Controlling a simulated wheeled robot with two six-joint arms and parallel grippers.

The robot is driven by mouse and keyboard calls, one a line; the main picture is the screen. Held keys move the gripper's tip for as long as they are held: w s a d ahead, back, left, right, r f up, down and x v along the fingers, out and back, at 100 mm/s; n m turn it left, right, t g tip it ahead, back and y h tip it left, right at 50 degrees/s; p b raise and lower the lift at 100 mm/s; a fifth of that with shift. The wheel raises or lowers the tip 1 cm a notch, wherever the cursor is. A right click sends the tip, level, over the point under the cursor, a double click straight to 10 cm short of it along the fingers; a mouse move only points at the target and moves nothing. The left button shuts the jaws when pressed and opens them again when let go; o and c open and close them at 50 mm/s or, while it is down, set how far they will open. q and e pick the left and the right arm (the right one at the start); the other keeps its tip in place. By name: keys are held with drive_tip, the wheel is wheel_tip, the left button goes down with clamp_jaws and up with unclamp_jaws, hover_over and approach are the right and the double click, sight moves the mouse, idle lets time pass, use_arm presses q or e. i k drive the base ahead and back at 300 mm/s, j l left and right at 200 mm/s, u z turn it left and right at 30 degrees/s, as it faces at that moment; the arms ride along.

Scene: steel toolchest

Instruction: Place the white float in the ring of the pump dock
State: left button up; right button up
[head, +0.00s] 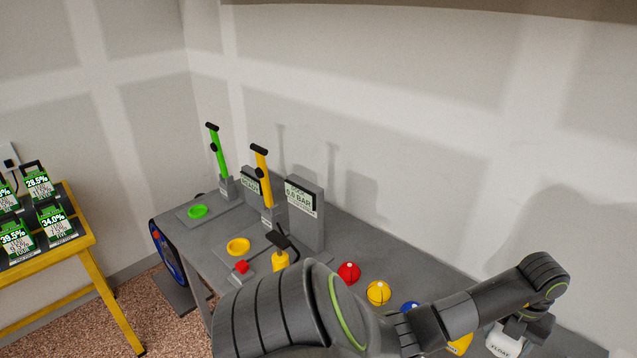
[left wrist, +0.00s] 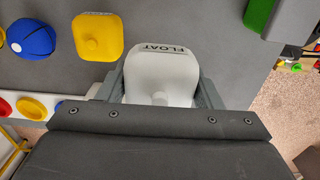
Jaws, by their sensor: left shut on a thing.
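The white float (head: 501,344), lettered FLOAT, is at the lower right of the head view. It also shows in the left wrist view (left wrist: 165,75), between the two fingers. My left gripper (head: 520,328) is shut on it; whether it touches the bench is unclear. Neither visible ring holds a float. My right gripper is not in view.
Along the grey bench (head: 365,248) sit a red ball (head: 349,272), a yellow ball (head: 378,292), a blue ball (left wrist: 32,38) and a yellow block (left wrist: 97,36). A yellow-framed table (head: 85,240) stands left.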

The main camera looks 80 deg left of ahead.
sight(239, 248)
drive_tip(key=k+j, duration=1.55)
drive_tip(key=j, duration=0.3)
drive_tip(key=k+j, duration=0.5)
drive_tip(key=j, duration=0.25)
drive_tip(key=i+j, duration=0.2)
drive_tip(key=i, duration=0.1)
